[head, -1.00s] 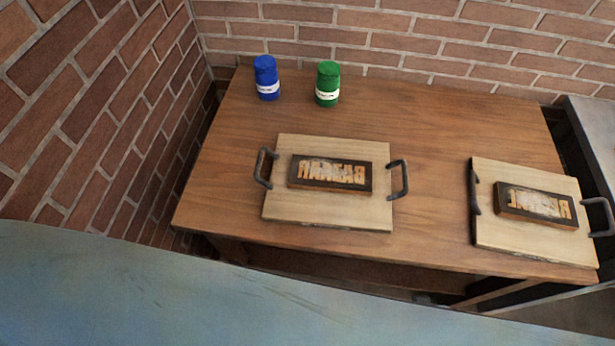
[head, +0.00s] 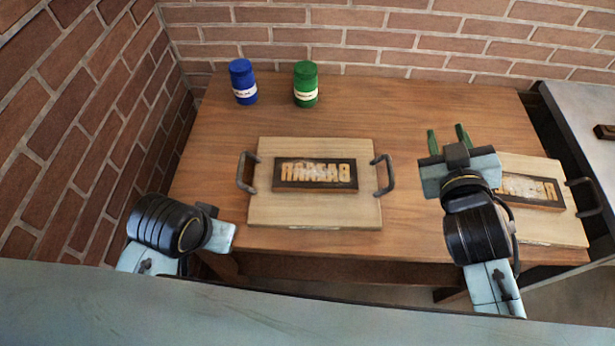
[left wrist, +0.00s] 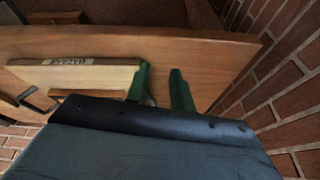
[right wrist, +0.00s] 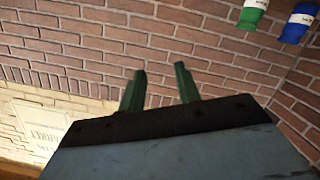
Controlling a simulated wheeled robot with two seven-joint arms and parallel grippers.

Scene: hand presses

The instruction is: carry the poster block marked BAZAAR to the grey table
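The poster block marked BAZAAR, its letters mirrored, is a dark inked plate on a pale wooden board (head: 262,205) with a dark handle at each side. It lies flat on the brown wooden table (head: 400,105). In the left wrist view the pale board (left wrist: 90,78) shows left of my left gripper (left wrist: 160,70), whose green fingers are apart and empty. My left fingertips are hidden in the head view. My right gripper (head: 448,132) is open and empty, right of the block and above the table. The grey table (head: 575,100) stands at the right.
A second handled block (head: 545,225) lies at the table's right, partly behind my right arm. A blue jar (head: 243,82) and a green jar (head: 306,84) stand at the back left. A dark object (head: 605,132) lies on the grey table. Brick walls close the left and back.

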